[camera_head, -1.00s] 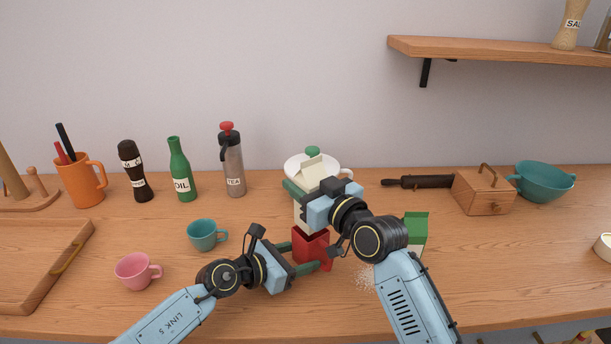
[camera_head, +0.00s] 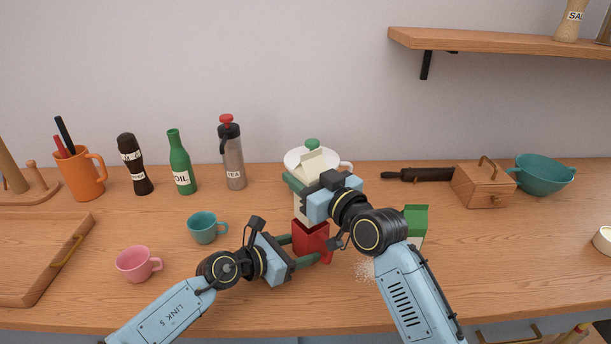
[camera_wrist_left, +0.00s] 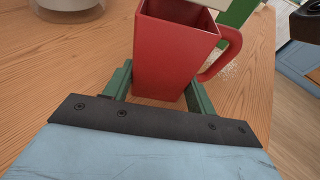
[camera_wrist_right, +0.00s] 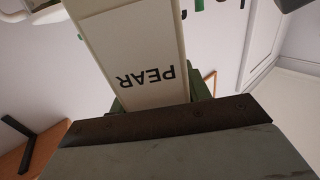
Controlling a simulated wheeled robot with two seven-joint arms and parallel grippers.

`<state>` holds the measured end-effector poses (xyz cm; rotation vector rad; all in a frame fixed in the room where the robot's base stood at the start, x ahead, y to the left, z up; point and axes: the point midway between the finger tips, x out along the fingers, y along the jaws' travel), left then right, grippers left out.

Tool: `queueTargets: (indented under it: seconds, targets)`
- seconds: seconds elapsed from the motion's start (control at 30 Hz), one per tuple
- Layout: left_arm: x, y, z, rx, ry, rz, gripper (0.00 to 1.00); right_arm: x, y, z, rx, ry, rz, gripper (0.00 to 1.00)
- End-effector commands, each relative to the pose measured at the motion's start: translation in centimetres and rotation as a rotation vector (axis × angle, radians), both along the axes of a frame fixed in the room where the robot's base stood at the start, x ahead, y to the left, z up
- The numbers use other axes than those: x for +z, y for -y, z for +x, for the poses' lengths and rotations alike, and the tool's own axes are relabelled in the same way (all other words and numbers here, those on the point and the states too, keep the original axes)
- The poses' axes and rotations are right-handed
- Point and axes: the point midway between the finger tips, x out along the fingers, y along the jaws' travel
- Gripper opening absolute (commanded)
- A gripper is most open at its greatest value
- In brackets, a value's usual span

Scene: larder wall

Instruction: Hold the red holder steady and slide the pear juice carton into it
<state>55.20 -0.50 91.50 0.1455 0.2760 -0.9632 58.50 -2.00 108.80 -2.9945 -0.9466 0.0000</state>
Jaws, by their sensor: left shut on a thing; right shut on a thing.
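The red holder (camera_head: 311,243) stands on the wooden counter, and my left gripper (camera_head: 302,249) is shut on it from the left. In the left wrist view the holder (camera_wrist_left: 172,55) sits between both green fingers, with its open top and side handle (camera_wrist_left: 224,52) showing. My right gripper (camera_head: 305,190) is shut on the cream pear juice carton (camera_head: 313,161), upright above the holder. The word PEAR shows on the carton (camera_wrist_right: 135,50) in the right wrist view.
A white lidded pot (camera_head: 296,156) stands just behind the carton. A green-and-white carton (camera_head: 416,222) stands right of my right arm, near spilled white grains (camera_head: 366,269). Teal (camera_head: 203,229) and pink (camera_head: 134,264) cups stand left. A wooden shelf (camera_head: 500,45) hangs upper right.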

Motion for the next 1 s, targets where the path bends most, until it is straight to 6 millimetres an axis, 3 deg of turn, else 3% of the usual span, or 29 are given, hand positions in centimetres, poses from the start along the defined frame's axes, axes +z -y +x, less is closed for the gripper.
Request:
queueTargets:
  seconds: [1.0]
  targets:
    - [-0.05,-0.02,-0.02,0.0,-0.001,0.001,0.43,-0.58,-0.01,0.0,0.0,0.003,0.001,0.09]
